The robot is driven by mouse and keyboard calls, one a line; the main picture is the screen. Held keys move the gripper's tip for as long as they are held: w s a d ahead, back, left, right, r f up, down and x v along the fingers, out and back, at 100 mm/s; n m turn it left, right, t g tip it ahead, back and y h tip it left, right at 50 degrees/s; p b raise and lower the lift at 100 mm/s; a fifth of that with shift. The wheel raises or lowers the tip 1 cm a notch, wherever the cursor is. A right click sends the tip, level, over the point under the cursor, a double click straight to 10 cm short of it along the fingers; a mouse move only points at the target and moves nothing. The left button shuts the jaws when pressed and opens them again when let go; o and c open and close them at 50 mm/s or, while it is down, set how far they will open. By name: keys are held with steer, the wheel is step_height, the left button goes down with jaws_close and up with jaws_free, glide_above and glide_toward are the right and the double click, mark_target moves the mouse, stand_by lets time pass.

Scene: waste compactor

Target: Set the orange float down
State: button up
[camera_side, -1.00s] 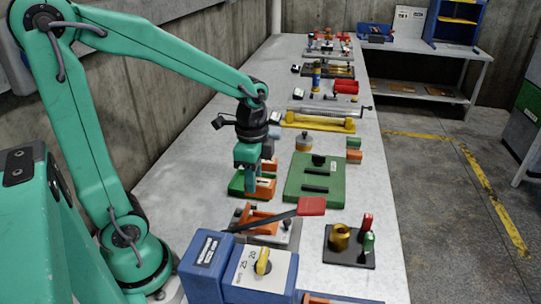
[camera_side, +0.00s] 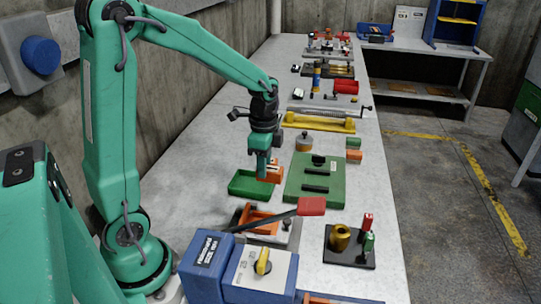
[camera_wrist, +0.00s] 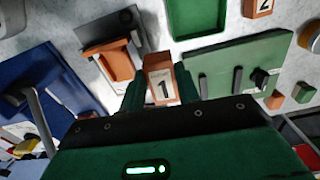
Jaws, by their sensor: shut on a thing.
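I cannot tell whether the float touches the surface below.
A second orange block (camera_wrist: 262,7), marked 2, lies beside the green tray (camera_wrist: 174,22) in the wrist view. A grey plate with an orange frame (camera_side: 264,221) and a red-ended lever (camera_side: 311,206) stand in front. Small orange and green blocks lie right of the board.

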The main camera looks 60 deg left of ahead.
steer(key=a+f, duration=0.2)
steer(key=a, duration=0.1)
steer(key=a+f, duration=0.2)
steer(key=a, duration=0.2)
steer(key=a+f, duration=0.2)
steer(key=a, duration=0.1)
steer(key=shift+w+a+f, duration=0.25)
steer(key=shift+w+a, duration=0.1)
steer(key=shift+w, duration=0.05)
steer(key=shift+f, duration=2)
steer(key=shift+f, duration=0.15)
steer(key=o, duration=1.1)
step_height(320, 180, up, 12)
steer(key=shift+r, duration=0.2)
steer(key=shift+d, duration=0.1)
